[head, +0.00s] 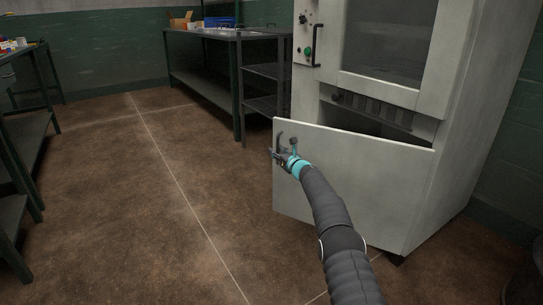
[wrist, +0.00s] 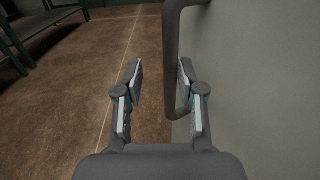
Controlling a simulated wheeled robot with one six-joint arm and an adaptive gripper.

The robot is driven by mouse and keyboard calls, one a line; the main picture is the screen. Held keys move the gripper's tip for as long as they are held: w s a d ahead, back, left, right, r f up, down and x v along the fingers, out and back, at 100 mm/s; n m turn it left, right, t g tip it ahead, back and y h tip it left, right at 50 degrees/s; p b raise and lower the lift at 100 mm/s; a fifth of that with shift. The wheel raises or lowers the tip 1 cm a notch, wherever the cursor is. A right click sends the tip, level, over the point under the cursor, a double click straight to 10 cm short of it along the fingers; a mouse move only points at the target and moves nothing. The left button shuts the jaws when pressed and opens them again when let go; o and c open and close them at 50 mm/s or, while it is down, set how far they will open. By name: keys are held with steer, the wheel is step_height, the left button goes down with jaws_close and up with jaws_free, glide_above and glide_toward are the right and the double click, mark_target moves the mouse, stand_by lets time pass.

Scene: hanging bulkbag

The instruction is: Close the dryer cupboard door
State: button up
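The dryer cupboard door (head: 345,180) is a pale grey panel at the bottom of the dryer. It stands ajar, its left edge swung out and a dark gap showing above it. Its grey bar handle (head: 280,138) is near the left edge. In the wrist view the handle (wrist: 171,60) stands upright beside the door face (wrist: 255,80). My gripper (head: 276,153) is at the handle. In the wrist view its fingers (wrist: 159,68) are apart, with the bar between them, close to the right finger. I cannot tell whether they touch.
The dryer body (head: 470,110) with its glass upper door (head: 388,40) stands behind the cupboard door. A metal bench (head: 215,70) and shelf rack (head: 262,75) stand at the back. Another bench (head: 25,140) is at the left edge. The brown floor (head: 150,220) between is clear.

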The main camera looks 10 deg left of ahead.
mark_target(275, 130)
steer(key=shift+s+a, duration=0.35)
steer(key=shift+s, duration=0.25)
steer(key=shift+r, duration=0.25)
steer(key=c, duration=0.7)
step_height(275, 130, up, 7)
steer(key=p, duration=0.6)
steer(key=shift+a+f+p, duration=0.15)
steer(key=shift+f+p, duration=0.05)
steer(key=shift+p, duration=0.15)
jaws_close()
steer(key=r+p, duration=0.2)
steer(key=p, duration=0.1)
steer(key=shift+d+r, duration=0.2)
steer(key=shift+r, duration=0.15)
